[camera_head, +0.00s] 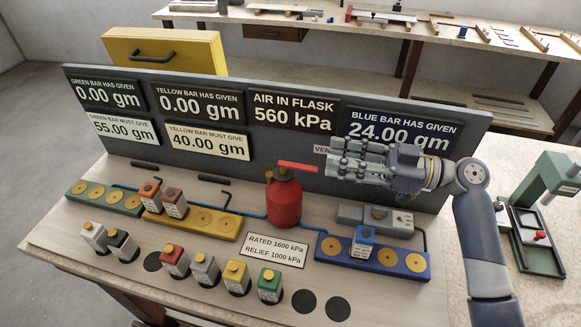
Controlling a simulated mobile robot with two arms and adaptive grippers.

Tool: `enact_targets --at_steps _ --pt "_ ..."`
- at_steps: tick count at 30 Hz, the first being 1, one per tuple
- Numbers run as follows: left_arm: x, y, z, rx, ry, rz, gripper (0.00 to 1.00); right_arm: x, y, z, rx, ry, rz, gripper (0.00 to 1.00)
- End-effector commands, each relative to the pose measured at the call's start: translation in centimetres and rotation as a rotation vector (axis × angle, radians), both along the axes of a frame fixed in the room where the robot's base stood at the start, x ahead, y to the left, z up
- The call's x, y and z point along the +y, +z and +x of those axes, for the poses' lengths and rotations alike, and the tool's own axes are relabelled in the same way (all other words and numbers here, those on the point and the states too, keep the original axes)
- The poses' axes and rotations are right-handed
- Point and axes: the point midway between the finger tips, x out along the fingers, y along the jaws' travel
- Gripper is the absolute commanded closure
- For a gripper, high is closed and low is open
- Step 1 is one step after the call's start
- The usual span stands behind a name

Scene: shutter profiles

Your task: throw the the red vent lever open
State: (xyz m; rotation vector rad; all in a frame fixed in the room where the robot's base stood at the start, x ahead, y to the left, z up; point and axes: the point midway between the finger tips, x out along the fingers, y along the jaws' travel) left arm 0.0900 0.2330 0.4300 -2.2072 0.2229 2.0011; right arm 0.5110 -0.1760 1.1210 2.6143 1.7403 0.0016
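A red lever (299,167) lies roughly level above the neck of a red flask (284,203) on the bench. A panel label beginning "VEN" (321,150) is partly covered by my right gripper. My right gripper (335,160) points left, in front of the panel. Its fingertips are close to the lever's right end in the picture; whether they touch it I cannot tell. The finger gap is not clear, and no held object shows. My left gripper is not in view.
The grey panel (258,150) with readouts stands behind the flask; "AIR IN FLASK" reads 560 kPa. Yellow (225,228), green (133,208) and blue (415,269) bars lie around it. Several coloured blocks stand in front. A green press (553,185) is at the right.

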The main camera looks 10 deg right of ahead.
Motion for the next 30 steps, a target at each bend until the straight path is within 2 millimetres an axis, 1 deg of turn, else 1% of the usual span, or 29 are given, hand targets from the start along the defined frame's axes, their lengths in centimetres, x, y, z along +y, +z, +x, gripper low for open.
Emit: enact_targets --at_steps 1,6,9,11,14,17,27,30 --pt "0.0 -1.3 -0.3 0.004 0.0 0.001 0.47 0.0 -1.3 0.0 0.0 0.0 0.0 0.67" --pt "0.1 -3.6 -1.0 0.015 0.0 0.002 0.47 0.0 -3.5 0.0 0.001 0.0 0.0 0.67" --pt "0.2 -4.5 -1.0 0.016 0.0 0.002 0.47 0.0 -4.4 0.0 0.0 0.0 0.0 0.67" --pt "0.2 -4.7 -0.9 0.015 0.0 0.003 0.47 0.0 -4.7 0.0 0.0 0.0 0.0 0.67" --pt "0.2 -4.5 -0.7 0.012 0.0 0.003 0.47 0.3 -4.6 0.1 0.0 0.0 0.001 0.67" --pt "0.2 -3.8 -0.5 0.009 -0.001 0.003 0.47 1.2 -4.3 0.5 0.001 0.0 0.004 0.67" --pt "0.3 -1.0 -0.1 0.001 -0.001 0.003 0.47 7.0 -4.1 2.9 0.001 0.001 0.004 0.67" --pt "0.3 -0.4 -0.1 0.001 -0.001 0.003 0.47 8.4 -4.2 3.5 0.001 0.0 0.004 0.67"
